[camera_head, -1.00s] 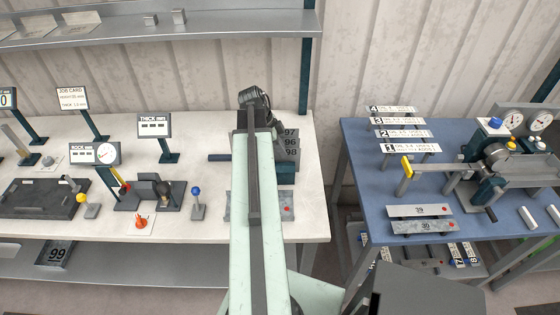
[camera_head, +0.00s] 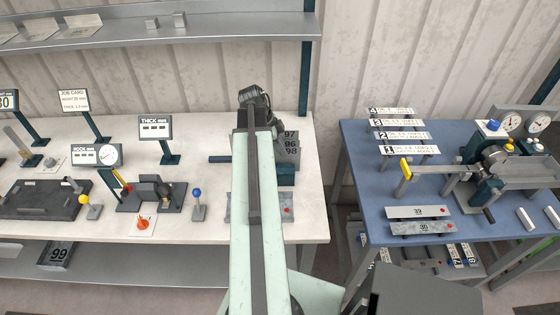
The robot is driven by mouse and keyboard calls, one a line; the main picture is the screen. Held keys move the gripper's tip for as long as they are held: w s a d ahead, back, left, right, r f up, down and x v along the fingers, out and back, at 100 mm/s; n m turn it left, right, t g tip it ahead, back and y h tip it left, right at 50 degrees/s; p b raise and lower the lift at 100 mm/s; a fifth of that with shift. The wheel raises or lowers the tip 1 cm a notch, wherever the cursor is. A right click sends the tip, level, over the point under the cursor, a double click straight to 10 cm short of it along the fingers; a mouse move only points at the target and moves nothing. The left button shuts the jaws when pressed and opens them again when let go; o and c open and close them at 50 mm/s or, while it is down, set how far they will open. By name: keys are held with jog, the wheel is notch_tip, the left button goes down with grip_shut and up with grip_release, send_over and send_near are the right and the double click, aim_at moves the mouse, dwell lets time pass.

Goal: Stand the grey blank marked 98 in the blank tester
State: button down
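Grey blanks marked 97, 96 and 98 show just right of my raised arm. My gripper's fingers do not show; my arm reaches forward between the device and the blanks' left edge.
A "THICK mm" display (camera_head: 155,128) shows dashes. A grey plate (camera_head: 288,212) lies partly behind my arm. The blue table (camera_head: 360,180) on the right stands across a gap.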

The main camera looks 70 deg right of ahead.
jog(key=shift+r+p, duration=4.55)
jog(key=shift+r, duration=0.25)
jog(key=shift+s, duration=0.1)
